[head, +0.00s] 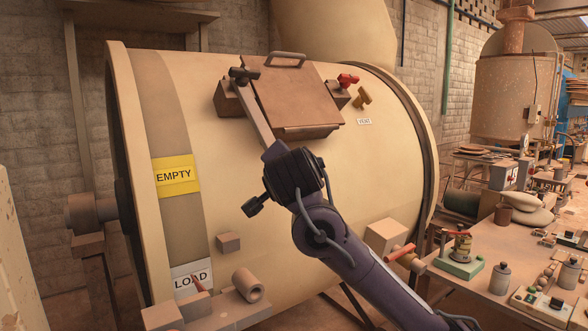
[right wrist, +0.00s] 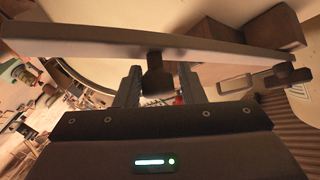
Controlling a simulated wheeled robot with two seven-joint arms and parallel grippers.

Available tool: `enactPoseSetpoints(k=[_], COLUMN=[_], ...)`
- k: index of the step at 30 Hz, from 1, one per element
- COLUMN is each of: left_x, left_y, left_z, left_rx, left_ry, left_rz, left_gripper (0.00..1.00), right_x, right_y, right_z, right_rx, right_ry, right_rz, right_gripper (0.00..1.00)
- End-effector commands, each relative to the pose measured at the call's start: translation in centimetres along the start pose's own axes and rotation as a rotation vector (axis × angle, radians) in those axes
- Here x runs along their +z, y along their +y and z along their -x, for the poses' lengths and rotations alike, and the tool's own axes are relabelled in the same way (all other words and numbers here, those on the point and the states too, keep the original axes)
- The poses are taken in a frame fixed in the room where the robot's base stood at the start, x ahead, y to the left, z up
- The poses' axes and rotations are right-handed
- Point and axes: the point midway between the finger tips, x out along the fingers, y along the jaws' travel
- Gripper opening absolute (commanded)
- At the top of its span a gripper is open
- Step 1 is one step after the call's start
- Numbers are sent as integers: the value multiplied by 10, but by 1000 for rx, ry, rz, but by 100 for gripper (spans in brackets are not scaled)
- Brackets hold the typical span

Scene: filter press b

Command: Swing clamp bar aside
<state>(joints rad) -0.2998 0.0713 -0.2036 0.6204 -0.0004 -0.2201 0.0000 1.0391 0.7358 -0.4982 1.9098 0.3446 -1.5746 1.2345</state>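The clamp bar (head: 258,115) is a flat tan bar. It runs down from a dark knob at its upper end, at the left of the hatch, to behind my right gripper. It crosses the top of the right wrist view (right wrist: 80,40), clear of the hatch lid (head: 290,95). A dark knob (right wrist: 157,75) on the bar sits between the two fingers of my right gripper (right wrist: 158,88), with a visible gap on each side. My right gripper also shows in the head view (head: 272,152); its fingers are mostly hidden there. My left gripper is out of view.
The large cream drum (head: 350,190) fills the middle. A red knob (head: 348,80) and a brass valve (head: 362,97) stand right of the hatch. A cluttered workbench (head: 480,290) is at the right.

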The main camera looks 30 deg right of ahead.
Motion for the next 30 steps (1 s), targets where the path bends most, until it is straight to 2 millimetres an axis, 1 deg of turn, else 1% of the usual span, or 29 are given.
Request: enactPoseSetpoints(k=[11,14,17,24,27,30], left_x=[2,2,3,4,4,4], left_y=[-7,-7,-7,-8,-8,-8], left_z=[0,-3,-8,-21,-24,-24], left_rx=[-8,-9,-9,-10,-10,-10], left_ry=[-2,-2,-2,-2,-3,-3], left_rz=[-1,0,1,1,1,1], left_gripper=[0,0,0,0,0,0], right_x=[1,1,2,2,2,1], right_y=[1,1,2,1,1,0], right_z=[0,4,17,59,70,76], right_rx=[4,2,-1,-2,0,0], right_ry=[-1,0,1,0,-1,-1], right_rz=[2,2,2,0,2,2], right_gripper=[37,37,37,37,37,37])
